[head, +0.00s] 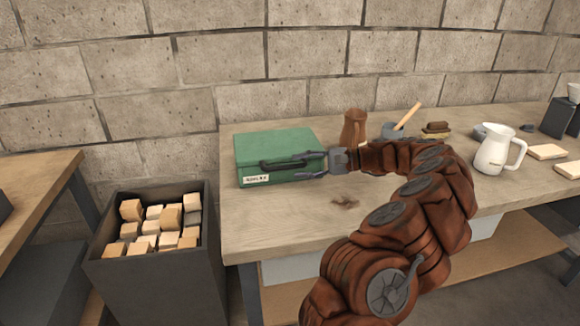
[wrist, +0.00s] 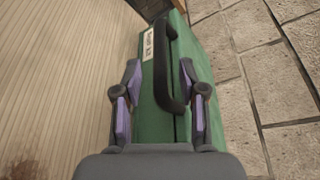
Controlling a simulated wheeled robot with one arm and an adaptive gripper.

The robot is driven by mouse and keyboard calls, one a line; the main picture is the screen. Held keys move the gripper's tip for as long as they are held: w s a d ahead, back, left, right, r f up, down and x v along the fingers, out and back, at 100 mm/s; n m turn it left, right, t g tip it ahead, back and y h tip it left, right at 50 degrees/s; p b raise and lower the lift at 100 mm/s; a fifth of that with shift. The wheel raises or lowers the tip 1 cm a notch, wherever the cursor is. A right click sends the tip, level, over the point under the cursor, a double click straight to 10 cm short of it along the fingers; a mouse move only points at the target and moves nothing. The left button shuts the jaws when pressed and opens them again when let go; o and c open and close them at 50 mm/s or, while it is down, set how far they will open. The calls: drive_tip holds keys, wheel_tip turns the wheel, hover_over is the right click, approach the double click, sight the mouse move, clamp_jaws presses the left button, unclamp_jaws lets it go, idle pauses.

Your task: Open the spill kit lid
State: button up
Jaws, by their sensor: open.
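The green spill kit (head: 278,147) sits shut on the wooden table at its left end. Its dark handle (head: 285,162) is on the front, with a white label (head: 257,180) at the lower left. My gripper (head: 308,165) is open at the kit's right front, at the height of the handle. In the wrist view, the fingers of my gripper (wrist: 159,80) straddle the near end of the dark handle (wrist: 165,65) over the green kit (wrist: 152,122). I cannot tell whether a finger touches the kit.
The wooden table (head: 265,222) has free room in front of the kit. A brown jug (head: 353,128), a white pitcher (head: 493,149) and a grey pot (head: 391,130) stand to the right. A dark bin (head: 155,280) of wood blocks stands at the left. A block wall is behind.

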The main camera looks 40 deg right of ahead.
drive_tip(key=shift+x, duration=1.9)
drive_tip(key=shift+c, duration=0.3)
clamp_jaws()
